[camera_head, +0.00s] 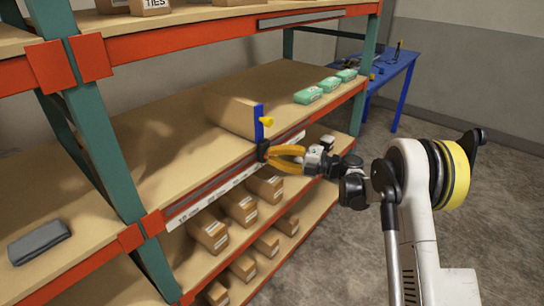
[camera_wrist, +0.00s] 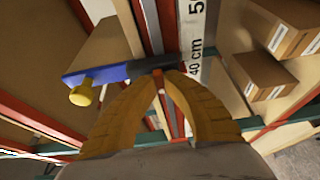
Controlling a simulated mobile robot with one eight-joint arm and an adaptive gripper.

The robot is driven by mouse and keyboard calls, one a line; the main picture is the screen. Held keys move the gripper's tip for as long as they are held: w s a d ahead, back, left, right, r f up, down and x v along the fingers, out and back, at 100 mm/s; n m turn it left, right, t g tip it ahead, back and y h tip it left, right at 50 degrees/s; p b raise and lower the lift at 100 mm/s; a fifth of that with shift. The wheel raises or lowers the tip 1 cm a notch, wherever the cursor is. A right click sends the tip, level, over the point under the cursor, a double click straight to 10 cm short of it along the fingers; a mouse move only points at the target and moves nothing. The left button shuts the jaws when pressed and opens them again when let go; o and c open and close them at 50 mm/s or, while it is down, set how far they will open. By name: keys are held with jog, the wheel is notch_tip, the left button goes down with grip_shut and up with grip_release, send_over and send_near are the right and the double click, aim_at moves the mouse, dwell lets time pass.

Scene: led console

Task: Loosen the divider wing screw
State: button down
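The divider (camera_head: 228,110) is a brown panel standing on the middle shelf, with a blue front post (camera_head: 259,118) that ends in a dark lower part. The yellow wing screw (camera_head: 267,121) sticks out of the post. In the wrist view the wing screw (camera_wrist: 82,94) is at the left, on the blue post (camera_wrist: 95,76). My gripper (camera_head: 264,152) has yellow fingers with their tips together, at or just in front of the dark lower part of the post. In the wrist view my gripper (camera_wrist: 164,73) is to the right of the wing screw, apart from it. I cannot tell whether the tips touch the post.
A white scale strip (camera_wrist: 193,40) runs along the shelf edge. Brown boxes (camera_head: 240,207) fill the shelves below. Green and white packs (camera_head: 308,95) lie right of the divider, and a grey case (camera_head: 39,242) lies at the left. A blue table (camera_head: 395,72) stands behind.

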jog(key=shift+n, duration=0.3)
jog(key=shift+s+a+n+t+h+b, duration=0.1)
jog(key=shift+n+t+h+b, duration=0.35)
jog(key=shift+n+t+h, duration=2.4)
jog(key=shift+s+a+n+t+h+b, duration=0.1)
jog(key=shift+n+t+b, duration=0.4)
jog(key=shift+n, duration=5)
jog(key=shift+s+a+n+t+h+b, duration=0.1)
jog(key=shift+n+t+h+b, duration=0.35)
jog(key=shift+n+t+h, duration=2.4)
jog(key=n+g+y, duration=0.2)
jog(key=shift+n+y, duration=0.4)
